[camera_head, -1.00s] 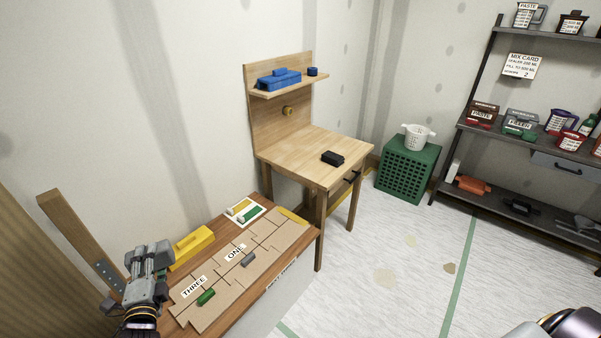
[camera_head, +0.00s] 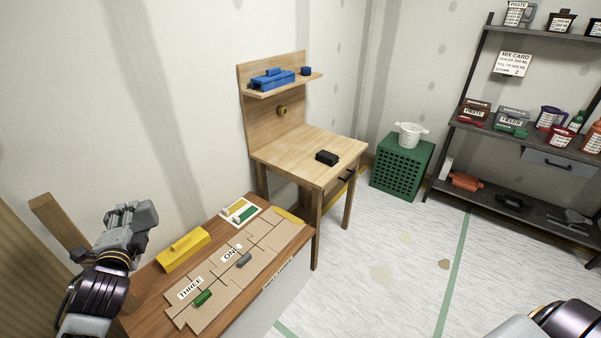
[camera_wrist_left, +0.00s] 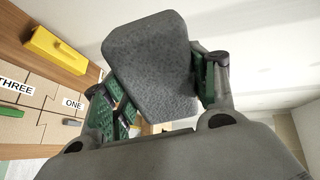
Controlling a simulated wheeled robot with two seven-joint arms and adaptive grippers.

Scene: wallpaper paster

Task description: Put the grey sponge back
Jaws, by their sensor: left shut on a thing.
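The grey sponge (camera_wrist_left: 152,62) is a speckled block with rounded corners, large in the left wrist view. My left gripper (camera_wrist_left: 158,92) is shut on it, with a green-lined finger on either side. In the head view my left gripper (camera_head: 130,222) is raised at the left, above the near end of the wooden table. There the sponge is hard to tell from the grey fingers. My right gripper is out of view; only a part of my right arm shows at the lower right.
The low table (camera_head: 228,207) bears a yellow tool (camera_head: 184,249) and cardboard pieces marked THREE and ONE with green and grey bars. Behind it stands a wooden bench (camera_head: 290,153) with a black block (camera_head: 327,158) and a blue tool (camera_head: 272,80) on its shelf. A green crate (camera_head: 402,168) and dark shelves stand right.

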